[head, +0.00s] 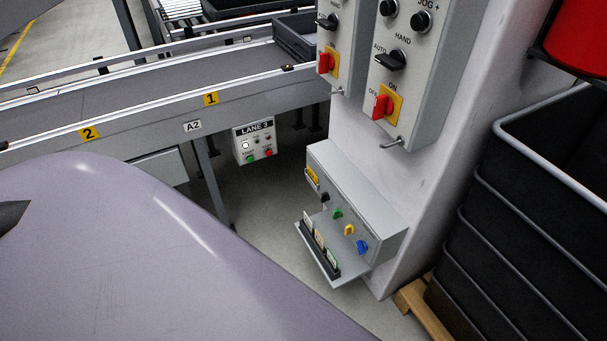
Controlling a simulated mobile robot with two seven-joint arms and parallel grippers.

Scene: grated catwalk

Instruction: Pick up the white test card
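Several small pale cards stand upright in a black rack (322,262) on the small grey shelf under a grey control box (375,222). The card at the rack's far left end (308,222) looks whitish, the middle card (319,238) looks cream, and the near card (332,259) has green on it. They are too small to tell for sure which is the white test card. A large smooth lilac-grey part of mine fills the lower left.
The box has black, green, yellow and blue plugs or knobs on its face. Switch panels (397,62) hang above it. Stacked black crates (500,235) on a wooden pallet (420,308) stand at right. A conveyor (150,100) with a LANE 3 box (254,141) runs behind.

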